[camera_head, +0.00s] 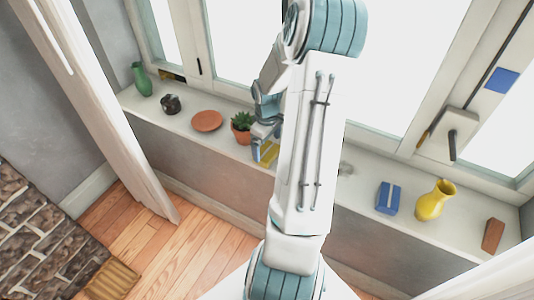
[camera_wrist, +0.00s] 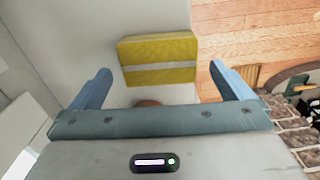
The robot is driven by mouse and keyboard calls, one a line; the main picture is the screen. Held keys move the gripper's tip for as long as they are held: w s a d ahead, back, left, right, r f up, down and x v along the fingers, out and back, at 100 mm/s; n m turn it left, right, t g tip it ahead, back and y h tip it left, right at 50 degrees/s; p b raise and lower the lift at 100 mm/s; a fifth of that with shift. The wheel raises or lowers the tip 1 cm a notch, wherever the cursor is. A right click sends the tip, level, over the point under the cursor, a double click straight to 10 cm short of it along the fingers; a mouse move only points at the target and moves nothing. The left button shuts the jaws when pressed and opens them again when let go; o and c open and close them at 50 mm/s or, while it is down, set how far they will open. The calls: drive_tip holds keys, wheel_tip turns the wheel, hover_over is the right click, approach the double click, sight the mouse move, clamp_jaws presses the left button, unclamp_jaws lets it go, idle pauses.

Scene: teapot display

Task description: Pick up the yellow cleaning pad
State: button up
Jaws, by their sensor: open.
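The yellow cleaning pad (camera_wrist: 158,48), a block with a pale grey stripe, shows at the upper middle of the wrist view, against the pale sill. My gripper (camera_wrist: 159,70) is open and empty, with one blue finger on each side of the pad in the picture. I see no finger touching it. In the head view the pad (camera_head: 269,152) is at the sill's front edge, partly hidden by my arm. There my gripper (camera_head: 264,130) is just above it, also partly hidden.
A potted plant (camera_head: 242,127) stands close left of my gripper on the window sill (camera_head: 300,158). Further left are a terracotta dish (camera_head: 207,121), a dark pot (camera_head: 170,104) and a green vase (camera_head: 142,80). A blue box (camera_head: 388,198), yellow vase (camera_head: 433,203) and brown block (camera_head: 492,235) stand right.

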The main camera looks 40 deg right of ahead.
sight(267, 151)
wheel_tip(267, 151, down, 4)
drive_tip(key=shift+f, duration=0.1)
drive_tip(key=c, duration=0.8)
drive_tip(key=shift+w+d, duration=0.1)
drive_tip(key=shift+r, duration=0.7)
wheel_tip(267, 151, up, 3)
drive_tip(key=shift+f, duration=0.2)
drive_tip(key=s+d+r, duration=0.1)
drive_tip(key=s+r, duration=0.6)
drive_tip(key=s, duration=0.4)
drive_tip(key=shift+s+d, duration=0.15)
drive_tip(key=shift+s, duration=0.2)
